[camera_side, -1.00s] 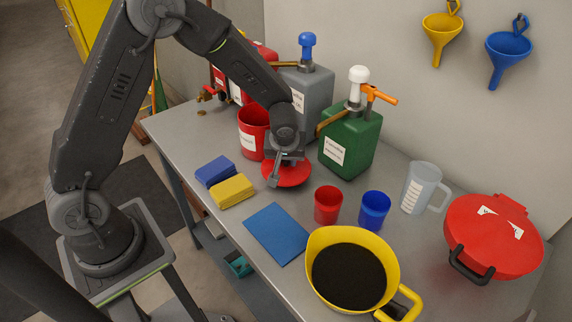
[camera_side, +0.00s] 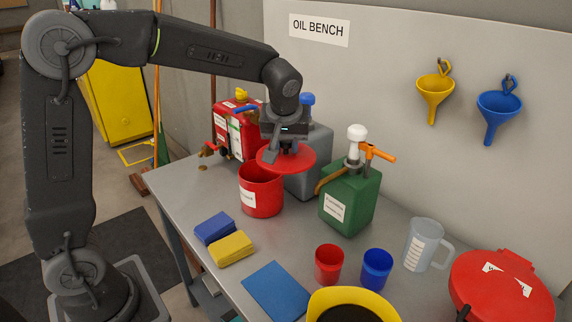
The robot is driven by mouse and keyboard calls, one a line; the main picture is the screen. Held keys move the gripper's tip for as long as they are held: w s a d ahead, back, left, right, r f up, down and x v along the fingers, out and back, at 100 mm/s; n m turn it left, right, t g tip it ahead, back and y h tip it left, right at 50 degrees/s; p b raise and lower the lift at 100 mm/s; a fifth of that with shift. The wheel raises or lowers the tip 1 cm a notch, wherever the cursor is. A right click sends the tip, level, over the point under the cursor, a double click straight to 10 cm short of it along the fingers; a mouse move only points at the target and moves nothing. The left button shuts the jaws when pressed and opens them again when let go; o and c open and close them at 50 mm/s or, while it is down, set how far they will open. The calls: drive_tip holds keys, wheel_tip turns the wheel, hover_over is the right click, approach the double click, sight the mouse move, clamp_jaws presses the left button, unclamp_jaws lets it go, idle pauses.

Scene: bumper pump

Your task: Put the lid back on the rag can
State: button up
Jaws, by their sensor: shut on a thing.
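My gripper (camera_side: 285,146) is shut on the round red lid (camera_side: 303,162). A gap shows between lid and rim at the left. The far part of the can's rim is hidden by the lid and gripper.
On the grey bench (camera_side: 185,182), a green pump can (camera_side: 350,208) stands right of the red can, with a grey pump can (camera_side: 318,168) and red canister (camera_side: 228,122) behind. Blue (camera_side: 214,227) and yellow (camera_side: 232,248) blocks lie in front. Cups, a jug and a red lidded container stand right.

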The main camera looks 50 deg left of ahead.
wheel_tip(320, 180, up, 3)
drive_tip(key=shift+a+r, duration=0.1)
drive_tip(key=shift+r, duration=0.05)
drive_tip(key=w+a+f, duration=0.2)
drive_tip(key=a+f, duration=0.6)
drive_tip(key=a, duration=0.5)
drive_tip(key=shift+w+a+f, duration=0.1)
drive_tip(key=shift+a+f, duration=0.05)
drive_tip(key=shift+f, duration=1.45)
drive_tip(key=shift+a+f, duration=0.1)
drive_tip(key=shift+f, duration=1.45)
drive_tip(key=shift+f, duration=0.15)
drive_tip(key=o, duration=1.5)
